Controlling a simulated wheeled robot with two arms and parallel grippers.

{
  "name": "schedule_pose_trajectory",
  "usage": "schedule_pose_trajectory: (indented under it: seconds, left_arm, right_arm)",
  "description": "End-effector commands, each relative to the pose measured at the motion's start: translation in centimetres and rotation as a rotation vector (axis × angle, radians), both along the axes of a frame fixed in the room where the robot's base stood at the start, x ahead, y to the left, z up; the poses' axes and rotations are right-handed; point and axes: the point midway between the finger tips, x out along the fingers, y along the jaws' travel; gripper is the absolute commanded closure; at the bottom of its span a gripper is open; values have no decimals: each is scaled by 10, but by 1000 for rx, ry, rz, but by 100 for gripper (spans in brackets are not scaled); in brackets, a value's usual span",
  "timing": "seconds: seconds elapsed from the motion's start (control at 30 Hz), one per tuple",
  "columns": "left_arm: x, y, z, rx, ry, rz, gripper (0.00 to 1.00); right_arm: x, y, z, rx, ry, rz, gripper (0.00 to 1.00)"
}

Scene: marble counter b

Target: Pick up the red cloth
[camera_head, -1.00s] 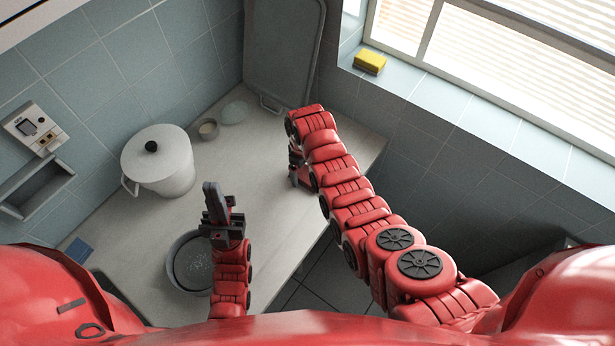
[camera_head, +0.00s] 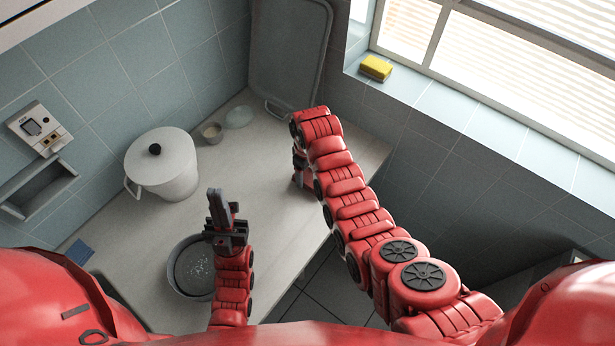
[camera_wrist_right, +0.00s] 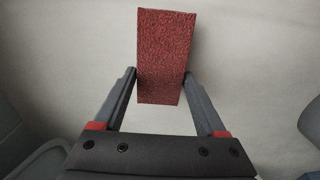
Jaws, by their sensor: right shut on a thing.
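The red cloth (camera_wrist_right: 167,50) is a textured, folded red strip in the right wrist view. It lies between the two grey fingers of my right gripper (camera_wrist_right: 160,82), which is shut on it. In the head view my right gripper (camera_head: 299,170) is low over the far right part of the counter, mostly behind my own arm. I cannot make out the cloth clearly there. My left gripper (camera_head: 222,210) points up the picture above the dark round pan. Its fingers overlap in this view, so I cannot tell whether they are open.
A white lidded pot (camera_head: 165,170) stands on the left of the marble counter (camera_head: 255,190). The dark pan (camera_head: 180,275) is near the front. A tray (camera_head: 290,50) leans at the back. A yellow sponge (camera_head: 376,67) sits on the sill.

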Motion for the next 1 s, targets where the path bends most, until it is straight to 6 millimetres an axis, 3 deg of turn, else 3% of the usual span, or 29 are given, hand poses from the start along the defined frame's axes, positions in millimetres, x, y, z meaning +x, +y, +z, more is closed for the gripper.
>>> schedule_pose_trajectory:
  seconds: [0.13,0.37,0.4,0.6,0.8,1.0]
  left_arm:
    - [0,0,-21,0,0,0,100]
    - [0,0,-20,0,0,0,100]
    - [0,0,3,0,1,0,100]
    - [0,0,45,0,0,0,100]
    - [0,0,68,0,0,0,100]
    - [0,0,77,0,0,0,100]
  right_arm:
    - [0,0,17,2,-3,-1,89]
    - [-29,-1,21,1,-1,-1,89]
    - [-39,0,33,0,2,1,89]
    - [-85,-2,37,-1,6,-1,89]
    - [-126,-1,37,0,4,1,89]
    - [-152,-1,36,1,3,1,89]
